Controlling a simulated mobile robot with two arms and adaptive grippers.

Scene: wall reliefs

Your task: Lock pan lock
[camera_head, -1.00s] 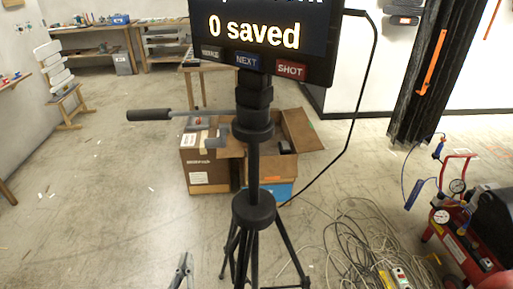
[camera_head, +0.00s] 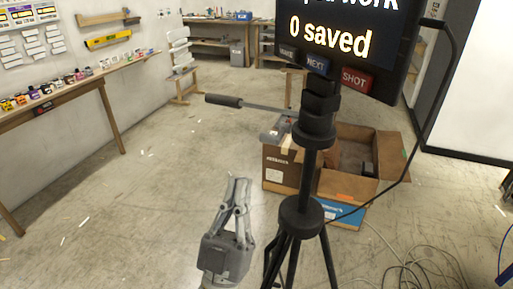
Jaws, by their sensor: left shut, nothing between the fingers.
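A black tripod (camera_head: 309,180) stands right of centre and carries a screen (camera_head: 350,40) reading "0 saved". A pan handle (camera_head: 224,100) with a black grip sticks out to the left from its head. A small grey lever (camera_head: 274,129), which looks like the pan lock, juts left from the head just below the handle, in front of the box. My left gripper (camera_head: 238,181) is shut and empty, pointing up, below and left of the lever and clear of the tripod. My right gripper is not in view.
An open cardboard box (camera_head: 281,172) stands behind the tripod. A black cable (camera_head: 440,110) hangs from the screen to the right. Loose cables (camera_head: 420,262) lie on the floor at lower right. A shelf with small jars (camera_head: 60,95) runs along the left wall.

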